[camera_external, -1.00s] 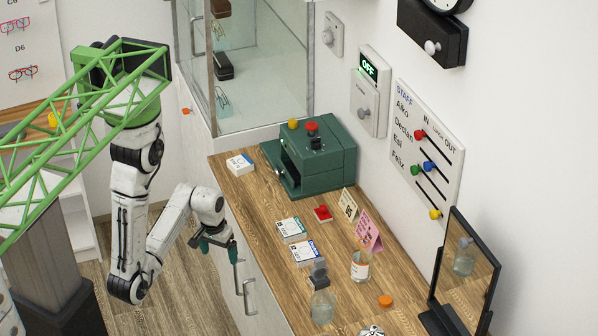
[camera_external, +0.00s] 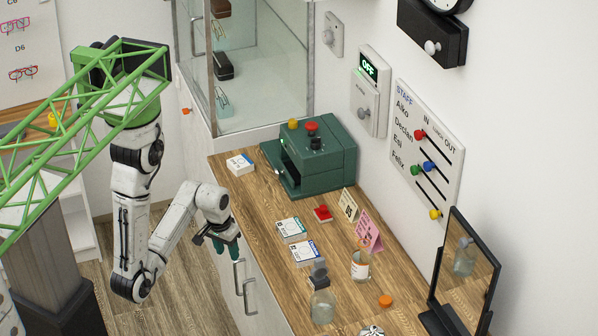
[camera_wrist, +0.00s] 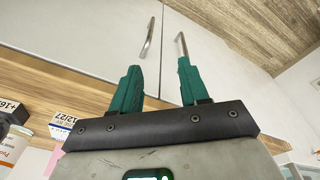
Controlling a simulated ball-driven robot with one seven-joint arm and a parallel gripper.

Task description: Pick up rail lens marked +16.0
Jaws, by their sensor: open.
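A small dark piece with a pale "+16" marking (camera_wrist: 12,106) sits at the left edge of the wrist view, partly cut off; the rest of its marking is not readable. It seems to be the small grey block (camera_external: 318,272) on the counter in the external view, between a white-and-blue box and a clear jar, where no marking is legible. My gripper (camera_external: 227,252) is beside the counter's left edge, well apart from the block. In the wrist view my gripper (camera_wrist: 159,66) has its two green fingers spread with nothing between them.
Cabinet handles (camera_external: 241,286) are just below my gripper on the counter's front.

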